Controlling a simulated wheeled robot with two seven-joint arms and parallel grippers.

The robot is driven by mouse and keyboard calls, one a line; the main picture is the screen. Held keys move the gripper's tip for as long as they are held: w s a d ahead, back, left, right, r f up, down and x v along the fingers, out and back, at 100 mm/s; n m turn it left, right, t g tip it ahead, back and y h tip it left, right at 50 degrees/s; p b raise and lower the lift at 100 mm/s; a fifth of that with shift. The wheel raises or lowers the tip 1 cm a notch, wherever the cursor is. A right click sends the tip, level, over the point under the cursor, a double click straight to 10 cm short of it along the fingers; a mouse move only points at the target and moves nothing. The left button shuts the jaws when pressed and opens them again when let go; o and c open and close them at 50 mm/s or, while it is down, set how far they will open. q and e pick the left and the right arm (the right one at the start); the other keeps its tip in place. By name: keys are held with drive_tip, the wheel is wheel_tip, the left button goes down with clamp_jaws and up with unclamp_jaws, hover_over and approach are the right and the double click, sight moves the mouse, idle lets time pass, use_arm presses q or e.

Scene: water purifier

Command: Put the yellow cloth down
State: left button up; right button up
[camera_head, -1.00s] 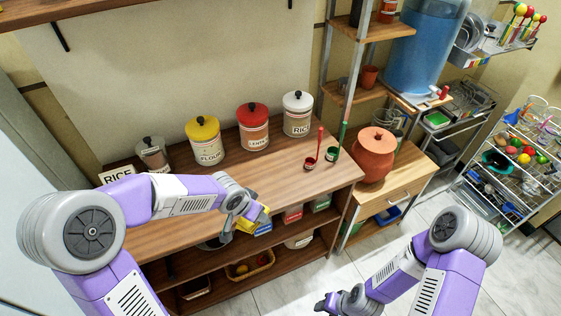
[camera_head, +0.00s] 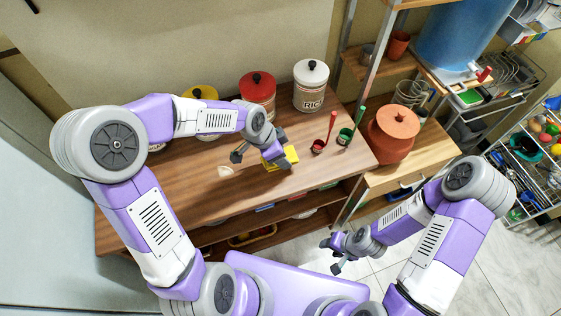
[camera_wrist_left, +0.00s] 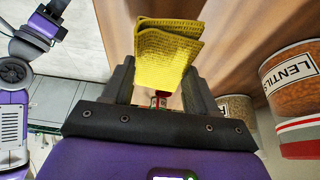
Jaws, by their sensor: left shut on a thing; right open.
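The yellow cloth (camera_head: 289,156) is folded and held over the wooden counter (camera_head: 200,195). In the left wrist view the cloth (camera_wrist_left: 166,52) sits between the two dark fingers. My left gripper (camera_head: 277,158) is shut on it; I cannot tell whether the cloth touches the counter. My right gripper (camera_head: 337,252) is open and empty, low over the floor to the right of the shelf unit.
A yellow-lidded canister (camera_head: 200,97), a red-lidded canister (camera_head: 257,92) and a white-lidded rice canister (camera_head: 310,85) line the counter's back. The counter's front middle is clear.

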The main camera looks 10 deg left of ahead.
use_arm(q)
drive_tip(key=shift+w+f+b, duration=0.1)
drive_tip(key=shift+f+b, duration=0.65)
drive_tip(key=shift+f, duration=1.6)
drive_tip(key=shift+f, duration=0.15)
drive_tip(key=o, duration=1)
drive_tip(key=shift+r, duration=0.25)
drive_tip(key=p+v, duration=0.4)
drive_tip(key=v, duration=0.8)
